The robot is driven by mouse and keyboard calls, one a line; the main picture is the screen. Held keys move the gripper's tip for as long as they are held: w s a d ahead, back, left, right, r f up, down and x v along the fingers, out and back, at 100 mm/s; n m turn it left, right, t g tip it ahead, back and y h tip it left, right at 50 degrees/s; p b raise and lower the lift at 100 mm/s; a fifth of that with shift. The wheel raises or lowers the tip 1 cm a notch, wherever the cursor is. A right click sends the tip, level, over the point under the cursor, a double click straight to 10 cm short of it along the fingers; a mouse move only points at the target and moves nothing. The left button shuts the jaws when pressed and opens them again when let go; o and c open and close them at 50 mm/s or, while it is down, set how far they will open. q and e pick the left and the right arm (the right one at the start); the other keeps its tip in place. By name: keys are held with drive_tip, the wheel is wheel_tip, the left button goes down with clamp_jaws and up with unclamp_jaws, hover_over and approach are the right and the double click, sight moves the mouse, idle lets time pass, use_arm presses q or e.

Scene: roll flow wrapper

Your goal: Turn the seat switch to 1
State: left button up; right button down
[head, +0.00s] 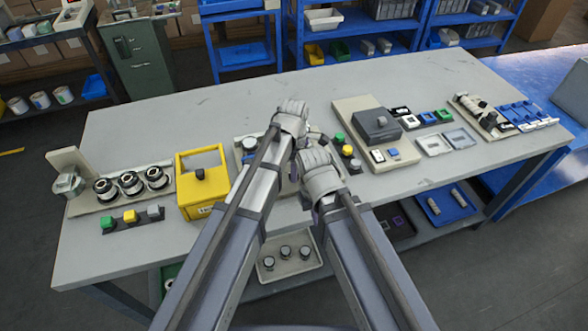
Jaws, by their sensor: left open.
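A control panel (247,172) lies in the middle of the table, mostly hidden under my two arms. I cannot make out which part is the seat switch, or any number marks. My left gripper (291,108) is over the back of this panel, open. I see nothing held in it. My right gripper (311,148) is just right of and nearer than the left one; its fingers are too unclear to read.
A yellow box (203,182) and a board with several black rollers (131,184) stand to the left. A board with a dark grey box (377,126) and small blocks stands to the right. A grey strip of table (190,115) behind is clear.

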use_arm(q)
drive_tip(key=shift+r, duration=0.15)
wheel_tip(320, 180, up, 8)
drive_tip(key=p, duration=0.8)
drive_tip(key=shift+f, duration=0.2)
drive_tip(key=s+a+m, duration=0.5)
drive_tip(key=a+m, duration=0.3)
drive_tip(key=m, duration=0.1)
drive_tip(key=s+a+m, duration=0.6)
drive_tip(key=a+m, duration=0.2)
drive_tip(key=a, duration=0.1)
drive_tip(key=s+d+m+y, duration=0.1)
drive_tip(key=s+d+m, duration=0.3)
drive_tip(key=d, duration=0.7)
drive_tip(key=shift+s+d+m, duration=0.2)
drive_tip(key=shift+s+m, duration=0.1)
drive_tip(key=shift+s, duration=0.6)
